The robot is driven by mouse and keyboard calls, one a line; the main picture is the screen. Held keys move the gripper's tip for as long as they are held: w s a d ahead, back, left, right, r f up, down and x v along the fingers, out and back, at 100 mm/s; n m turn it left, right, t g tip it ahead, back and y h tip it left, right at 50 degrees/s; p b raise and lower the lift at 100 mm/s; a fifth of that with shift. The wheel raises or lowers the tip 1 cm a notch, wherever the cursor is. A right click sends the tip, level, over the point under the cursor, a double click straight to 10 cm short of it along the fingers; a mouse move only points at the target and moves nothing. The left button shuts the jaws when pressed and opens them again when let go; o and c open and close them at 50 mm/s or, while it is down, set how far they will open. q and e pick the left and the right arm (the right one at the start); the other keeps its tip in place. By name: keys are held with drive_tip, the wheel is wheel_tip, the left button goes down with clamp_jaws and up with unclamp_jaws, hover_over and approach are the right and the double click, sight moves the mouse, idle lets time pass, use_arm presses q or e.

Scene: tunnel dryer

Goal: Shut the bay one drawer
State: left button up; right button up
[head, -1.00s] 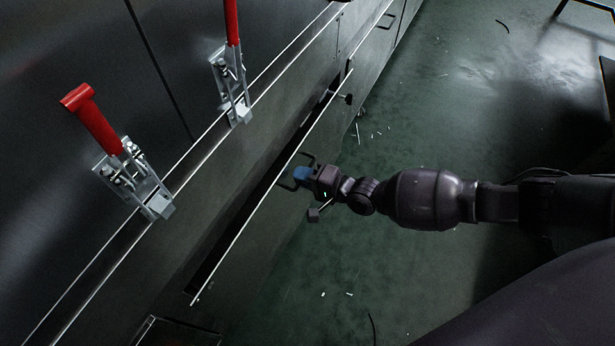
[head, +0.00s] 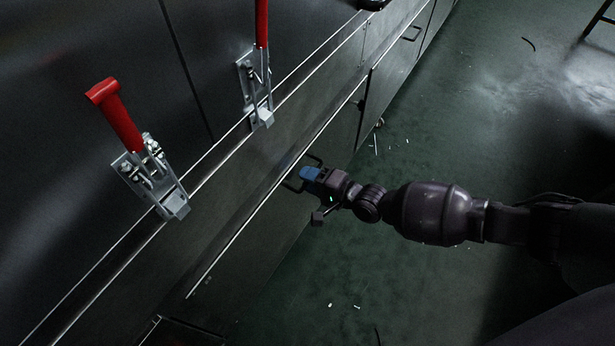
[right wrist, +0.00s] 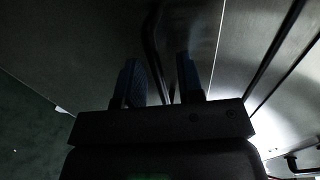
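The drawer front (head: 262,235) is the dark panel low on the dryer's side in the head view, with a pale top edge. I cannot read a bay number on it. Its top edge stands close to the dryer's wall, with only a narrow dark strip behind. A dark bar handle (head: 291,184) is on its face. My right gripper (head: 309,174) is at this handle, its blue fingertips against it. In the right wrist view the fingers (right wrist: 161,82) stand apart, with the handle bar (right wrist: 152,40) between them and some space beside it. My left gripper is not in view.
Two red-handled toggle clamps, a near one (head: 150,165) and a far one (head: 258,85), sit on the dryer wall above the drawer. Another panel with a handle (head: 411,33) lies farther along. The green floor (head: 460,120) at right is mostly clear, with small scraps.

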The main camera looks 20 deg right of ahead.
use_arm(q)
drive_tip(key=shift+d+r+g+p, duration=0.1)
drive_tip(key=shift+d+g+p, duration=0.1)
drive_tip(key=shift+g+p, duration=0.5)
use_arm(e)
drive_tip(key=v, duration=1)
